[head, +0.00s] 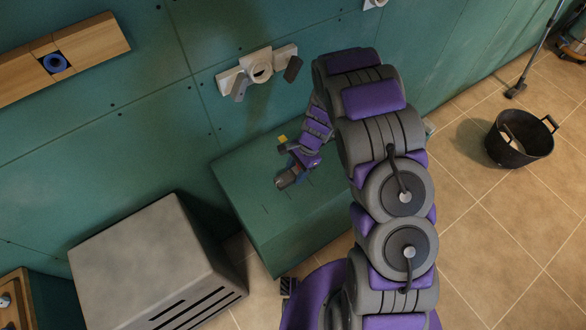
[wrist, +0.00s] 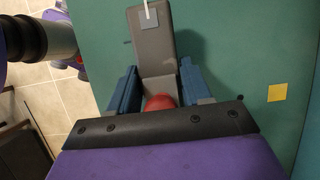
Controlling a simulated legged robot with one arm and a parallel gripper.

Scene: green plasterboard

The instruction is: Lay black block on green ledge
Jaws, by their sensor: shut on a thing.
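The black block (wrist: 152,45) shows in the wrist view as a long dark grey piece with a pale blue square near its far end. My gripper (wrist: 158,84) is shut on its near end, with a blue finger at each side. A red rounded part shows between the fingers. In the head view my gripper (head: 297,165) and the block (head: 286,179) are over the green ledge (head: 280,235). A shadow lies beside the block on the green surface; I cannot tell whether the block touches it. The ledge also fills much of the wrist view (wrist: 245,60).
A small yellow square (head: 283,138) lies on the ledge near the wall. A white wall fixture (head: 258,70) with dark pieces is above. A grey box (head: 150,262) stands at left. A black bucket (head: 520,138) is on the tiled floor at right. The ledge's front is clear.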

